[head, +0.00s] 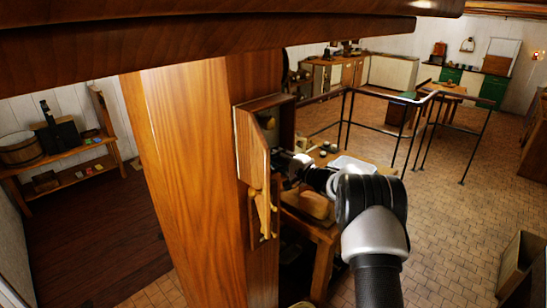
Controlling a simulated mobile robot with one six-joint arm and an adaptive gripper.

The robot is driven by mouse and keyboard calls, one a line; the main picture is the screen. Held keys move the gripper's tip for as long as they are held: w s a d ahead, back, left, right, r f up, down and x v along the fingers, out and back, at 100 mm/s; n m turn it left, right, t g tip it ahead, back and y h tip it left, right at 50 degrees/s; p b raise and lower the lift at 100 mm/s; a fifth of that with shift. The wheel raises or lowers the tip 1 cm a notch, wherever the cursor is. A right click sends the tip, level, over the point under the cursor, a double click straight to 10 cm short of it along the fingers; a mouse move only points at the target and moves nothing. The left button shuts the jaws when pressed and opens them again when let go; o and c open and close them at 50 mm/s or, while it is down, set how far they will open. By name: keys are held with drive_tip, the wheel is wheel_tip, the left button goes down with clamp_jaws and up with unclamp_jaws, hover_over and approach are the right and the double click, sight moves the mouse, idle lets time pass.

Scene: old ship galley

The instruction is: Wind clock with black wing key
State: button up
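A small wooden wall case (262,104) is fixed to the side of the broad wooden post. Its door (251,146) stands open towards me. A grey inner face (287,122) shows inside the case, but I see no clock dial for certain. My gripper (280,160) is at the lower part of the case opening, just right of the door. Its fingertips are small and partly hidden by the door edge, so I cannot tell whether they are open or shut. I see no black wing key; anything at the fingertips is hidden or too small to make out.
The wooden post (190,180) stands close to the case. A rack with a yellowish hanging piece (263,212) is below the door. A wooden table (318,233) with a loaf-like object (313,204) and a white tray stands under my arm. Dark railings (400,98) are behind; tiled floor is open at right.

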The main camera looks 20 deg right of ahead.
drive_tip(key=v, duration=0.6)
idle(0.3)
